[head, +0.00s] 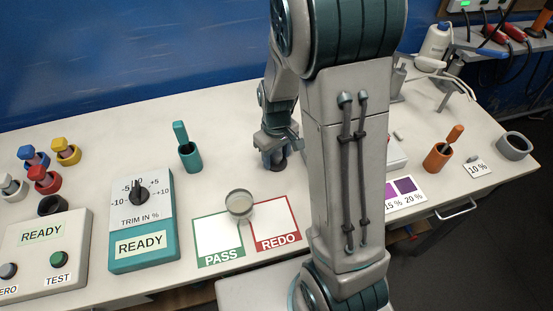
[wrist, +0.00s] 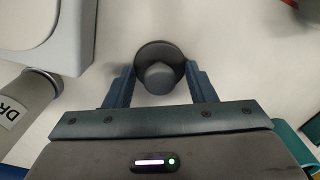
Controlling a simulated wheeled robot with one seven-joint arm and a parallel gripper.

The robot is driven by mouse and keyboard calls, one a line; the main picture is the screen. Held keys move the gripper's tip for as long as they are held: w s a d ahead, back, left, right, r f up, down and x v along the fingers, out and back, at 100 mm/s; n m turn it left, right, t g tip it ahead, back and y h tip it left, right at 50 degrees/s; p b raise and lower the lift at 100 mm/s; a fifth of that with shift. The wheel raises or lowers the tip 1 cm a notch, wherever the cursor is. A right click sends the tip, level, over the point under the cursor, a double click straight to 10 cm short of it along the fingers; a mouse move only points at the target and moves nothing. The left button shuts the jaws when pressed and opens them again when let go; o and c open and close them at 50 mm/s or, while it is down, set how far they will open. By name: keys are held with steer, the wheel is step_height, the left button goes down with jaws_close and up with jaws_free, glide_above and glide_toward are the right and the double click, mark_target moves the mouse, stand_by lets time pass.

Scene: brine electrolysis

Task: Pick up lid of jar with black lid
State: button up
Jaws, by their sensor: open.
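The black lid (wrist: 173,54) is round with a grey knob (wrist: 158,78) on top, seen from above in the wrist view. My gripper (wrist: 161,88) is open, with one finger on each side of the lid and knob. I cannot tell whether the fingers touch it. In the head view my gripper (head: 277,142) points down over the dark jar (head: 276,163) on the bench, which it partly hides. The body of the jar is hidden under the lid in the wrist view.
A teal cup (head: 190,156) stands left of the jar. A clear round dish (head: 239,204) sits by the PASS and REDO cards (head: 276,222). In the wrist view a labelled cylinder (wrist: 27,108) and a grey housing (wrist: 75,45) lie left of my gripper.

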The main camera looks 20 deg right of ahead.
steer(key=c, duration=1)
steer(key=shift+r, duration=0.1)
